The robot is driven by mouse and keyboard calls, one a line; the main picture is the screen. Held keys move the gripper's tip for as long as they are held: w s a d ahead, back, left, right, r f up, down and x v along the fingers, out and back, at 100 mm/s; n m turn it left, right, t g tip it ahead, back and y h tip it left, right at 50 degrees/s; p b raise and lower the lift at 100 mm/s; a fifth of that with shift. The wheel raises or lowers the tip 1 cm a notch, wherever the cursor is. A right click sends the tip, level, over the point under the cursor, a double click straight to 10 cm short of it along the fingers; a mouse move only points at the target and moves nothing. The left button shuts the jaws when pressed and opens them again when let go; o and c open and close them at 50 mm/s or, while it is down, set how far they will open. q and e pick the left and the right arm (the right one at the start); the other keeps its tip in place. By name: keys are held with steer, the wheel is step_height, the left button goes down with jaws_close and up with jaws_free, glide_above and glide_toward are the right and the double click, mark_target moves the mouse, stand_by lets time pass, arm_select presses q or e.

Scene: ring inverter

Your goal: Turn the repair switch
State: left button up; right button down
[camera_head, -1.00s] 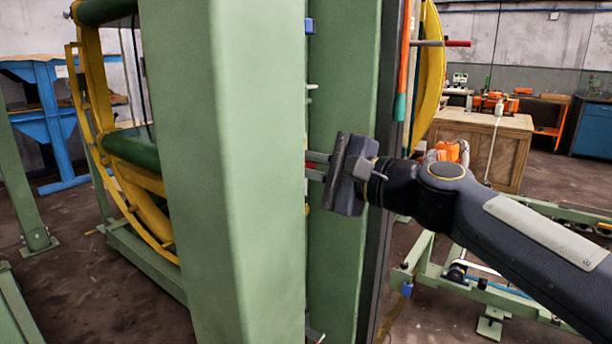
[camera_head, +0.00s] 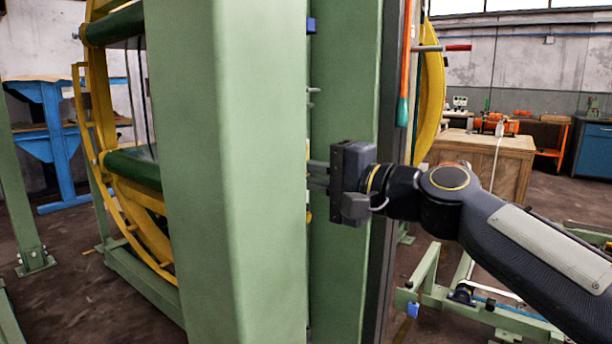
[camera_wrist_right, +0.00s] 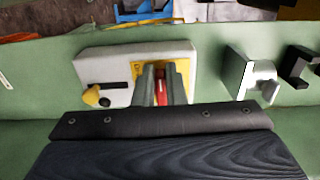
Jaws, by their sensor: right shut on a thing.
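The repair switch (camera_wrist_right: 161,91) shows in the right wrist view as a red handle on a yellow plate, set in a pale grey box (camera_wrist_right: 118,66) on the green machine. My right gripper (camera_wrist_right: 161,76) is shut on the red handle, one finger on each side of it. In the head view my right gripper (camera_head: 312,176) reaches left to the edge of the large green column (camera_head: 235,170), which hides the switch and box. My left gripper is not in view.
Beside the switch on the grey box is a yellow knob (camera_wrist_right: 92,97). A light metal bracket (camera_wrist_right: 250,78) and a black hook (camera_wrist_right: 300,66) stand out to the right. An orange and green rod (camera_head: 404,80) hangs above my right arm.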

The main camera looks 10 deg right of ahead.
steer(key=shift+w+d+f, duration=0.1)
steer(key=shift+w+d, duration=0.2)
steer(key=c, duration=1.5)
jaws_free()
steer(key=shift+w, duration=0.1)
steer(key=shift+a, duration=0.1)
steer(key=v, duration=0.8)
steer(key=shift+a, duration=0.1)
